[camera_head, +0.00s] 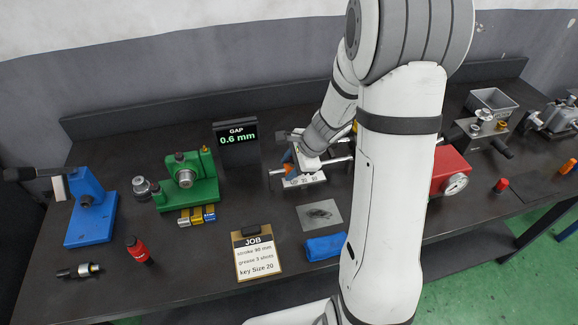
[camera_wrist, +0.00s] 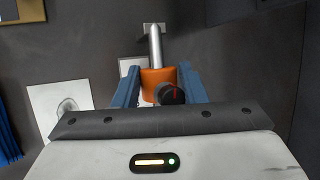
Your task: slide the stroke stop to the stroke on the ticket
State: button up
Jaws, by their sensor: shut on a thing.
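The orange stroke stop (camera_wrist: 152,76) sits around a bright metal rod (camera_wrist: 155,46) in the wrist view, with a dark round knob (camera_wrist: 172,94) on its near side. My gripper (camera_wrist: 158,84) is shut on the stop, one blue finger on each side. In the head view my gripper (camera_head: 291,164) is at the fixture, mostly hiding the stop; a pale strip (camera_head: 304,182) lies in front of it. The job ticket (camera_head: 257,255) reads stroke 90 mm or similar, the last digit being small, grease 3 shots, key Size 20. The gap display (camera_head: 237,137) reads 0.6 mm.
A green fixture (camera_head: 188,181) and a blue press (camera_head: 90,212) stand left. A grey plate (camera_head: 320,215) and blue cloth (camera_head: 325,246) lie in front of the rod. A red block with a dial (camera_head: 450,175) stands right, partly behind my arm.

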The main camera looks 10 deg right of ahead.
jog(key=shift+s+f, duration=0.1)
jog(key=shift+s, duration=0.05)
grip_shut()
jog(key=shift+d+b, duration=0.35)
jog(key=shift+d, duration=0.4)
jog(key=o, duration=0.6)
grip_release()
jog(key=v, duration=0.7)
jog(key=shift+d+r+p, duration=0.15)
jog(key=shift+r+p, duration=0.15)
jog(key=shift+r, duration=0.1)
jog(key=shift+s, duration=0.1)
